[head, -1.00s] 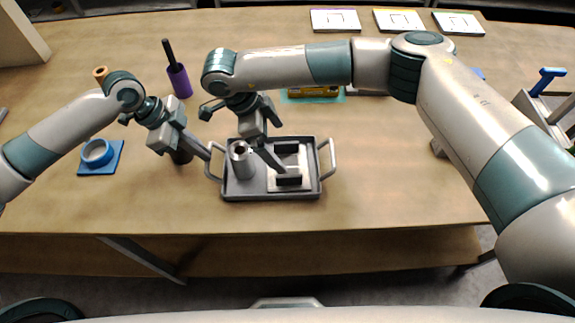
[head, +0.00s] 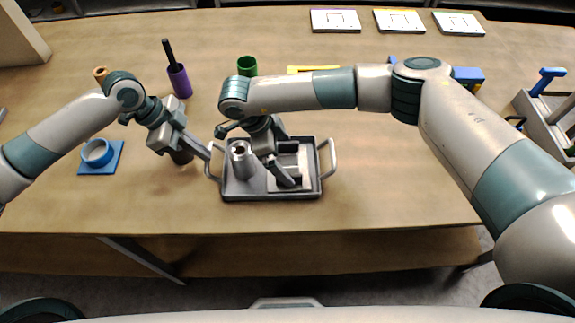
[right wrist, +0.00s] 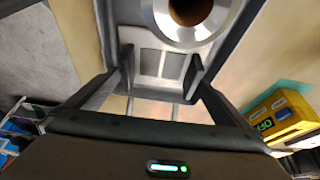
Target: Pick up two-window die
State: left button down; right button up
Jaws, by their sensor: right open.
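The two-window die (head: 303,158) is a light grey plate in the right part of the grey tray (head: 240,193). In the right wrist view the die (right wrist: 160,63) shows two grey windows side by side and lies between my open fingers. My right gripper (head: 284,176) is over the die and hides part of it; I cannot tell whether the fingers touch it. A metal cylinder (head: 242,160) stands beside the die, and its open top (right wrist: 190,12) shows in the right wrist view. My left gripper (head: 196,152) is left of the tray; its jaws are unclear.
A purple cup (head: 180,82) and a green cup (head: 247,66) stand behind. Several white cards (head: 335,20) lie at the back. A yellow device (right wrist: 280,117) shows in the right wrist view. The front table edge is clear.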

aim_at(287, 167)
jog(key=shift+x, duration=1.2)
jog(key=c, duration=1.1)
jog(key=shift+r, duration=0.1)
notch_tip(287, 167, up, 10)
